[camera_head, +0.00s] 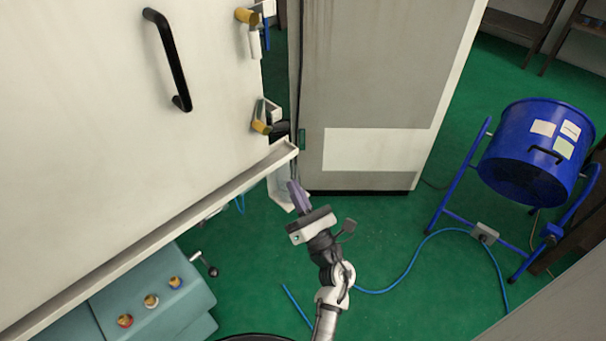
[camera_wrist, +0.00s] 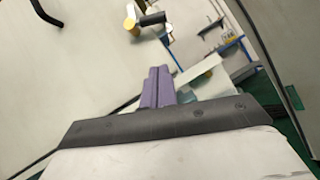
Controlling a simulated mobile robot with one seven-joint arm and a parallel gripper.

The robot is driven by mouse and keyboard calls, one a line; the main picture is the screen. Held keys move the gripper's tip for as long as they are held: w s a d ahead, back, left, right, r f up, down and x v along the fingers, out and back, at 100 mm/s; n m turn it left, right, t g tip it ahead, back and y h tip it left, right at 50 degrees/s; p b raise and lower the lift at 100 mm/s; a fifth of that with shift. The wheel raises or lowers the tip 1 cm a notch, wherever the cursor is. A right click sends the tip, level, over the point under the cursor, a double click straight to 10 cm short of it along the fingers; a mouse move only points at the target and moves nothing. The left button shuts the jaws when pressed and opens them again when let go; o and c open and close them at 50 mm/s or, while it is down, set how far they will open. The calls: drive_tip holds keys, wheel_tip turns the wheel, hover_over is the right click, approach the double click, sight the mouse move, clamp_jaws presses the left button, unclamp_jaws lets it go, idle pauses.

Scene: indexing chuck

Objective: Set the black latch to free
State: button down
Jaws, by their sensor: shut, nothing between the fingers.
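My gripper (camera_head: 297,190) has purple fingers and is shut and empty. In the head view it is in the air below the corner of the white door panel, in front of the grey cabinet. In the wrist view the closed fingers (camera_wrist: 157,84) point up at a small fitting. That fitting has a black cylindrical part (camera_wrist: 152,19) beside a yellow one (camera_wrist: 131,27). In the head view a dark part (camera_head: 280,129) shows by the lower yellow-tipped fitting (camera_head: 261,127). It may be the black latch; its setting cannot be read. My gripper is apart from it.
The white panel (camera_head: 110,130) carries a black handle (camera_head: 170,60), and a ledge (camera_head: 150,243) runs along its lower edge. A grey cabinet (camera_head: 370,95) stands behind. A crank with a black knob (camera_head: 212,271) sticks out below the ledge. Green floor lies to the right.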

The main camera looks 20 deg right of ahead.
drive_tip(key=w+r+p, duration=0.7)
drive_tip(key=shift+w+d+r, duration=0.2)
drive_tip(key=shift+w+r, duration=0.15)
drive_tip(key=shift+w+d+r+n+g+y+b, duration=0.15)
drive_tip(key=shift+d+r+n+y+b, duration=0.15)
drive_tip(key=shift+n+y+b, duration=1)
drive_tip(key=shift+w+d+r+n+g+y+b, duration=0.1)
drive_tip(key=shift+d+r+n+y+b, duration=0.15)
drive_tip(key=shift+n+y+b, duration=1)
drive_tip(key=shift+w+d+r+n+g+y+b, duration=0.15)
drive_tip(key=shift+d+r+n+y+b, duration=0.3)
drive_tip(key=shift+n+b, duration=1.6)
drive_tip(key=shift+s+a+f+m, duration=0.1)
drive_tip(key=shift+a+f+m, duration=0.1)
drive_tip(key=shift+m, duration=0.1)
